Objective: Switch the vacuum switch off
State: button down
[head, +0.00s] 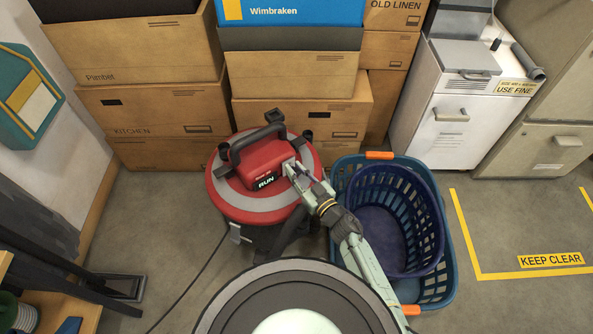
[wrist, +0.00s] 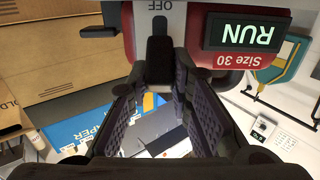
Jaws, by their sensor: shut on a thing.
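The red vacuum (head: 233,180) stands on the floor with a black handle on top and a lit display (head: 265,182) reading RUN. My gripper (head: 292,168) is at the right side of its red top housing. In the wrist view the black switch (wrist: 157,58) sits below an OFF label, beside the RUN display (wrist: 246,33). My gripper's dark fingers (wrist: 157,78) come together at the switch and are shut on it. The fingers partly hide the switch in the wrist view, and in the head view my gripper covers it.
A blue laundry basket (head: 442,270) with a darker basket inside stands right of the vacuum, close beside my arm. Cardboard boxes (head: 300,118) are stacked behind. A white cabinet (head: 435,125) is at back right. The yellow-marked floor (head: 520,230) is clear. A cord trails at lower left.

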aim_at(297, 171)
jog(key=shift+f, duration=0.1)
jog(key=shift+f+b, duration=0.3)
jog(key=shift+b, duration=0.95)
jog(key=shift+s+d+t+y+b, duration=0.1)
jog(key=shift+t+y+b, duration=0.35)
jog(key=shift+b, duration=0.55)
jog(key=shift+r, duration=0.2)
jog(key=c, duration=1.4)
grip_release()
jog(key=shift+c, duration=0.2)
notch_tip(297, 171, up, 10)
